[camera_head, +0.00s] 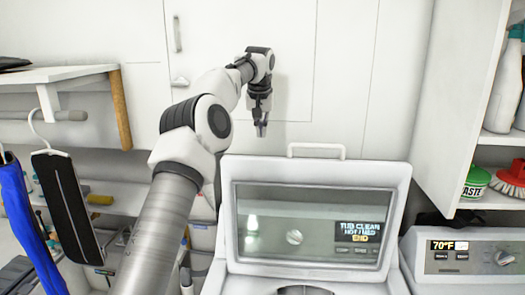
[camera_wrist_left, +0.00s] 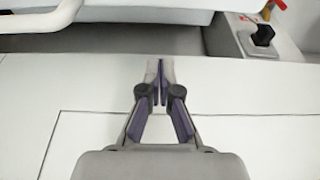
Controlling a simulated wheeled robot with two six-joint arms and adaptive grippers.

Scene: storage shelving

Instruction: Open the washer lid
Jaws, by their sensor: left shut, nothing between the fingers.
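The washer lid (camera_head: 228,215) is a white frame with a large window. It stands raised, nearly upright, at the lower middle of the head view, with its handle (camera_head: 316,147) along the top edge. A washer display and a knob show through the window. Part of the dark round tub opening (camera_head: 305,290) shows below the lid. My left gripper (camera_head: 261,130) is above and to the left of the lid handle, apart from it, pointing down. Its fingers are shut and empty, as they also appear in the wrist view (camera_wrist_left: 160,80). My right gripper is not in view.
White cabinet doors (camera_head: 345,60) stand behind. A second appliance (camera_head: 465,255) is at right, below an open shelf with a white bottle (camera_head: 505,85) and a red brush (camera_head: 512,178). At left are a white shelf (camera_head: 60,73) and a hanger with black cloth (camera_head: 68,205).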

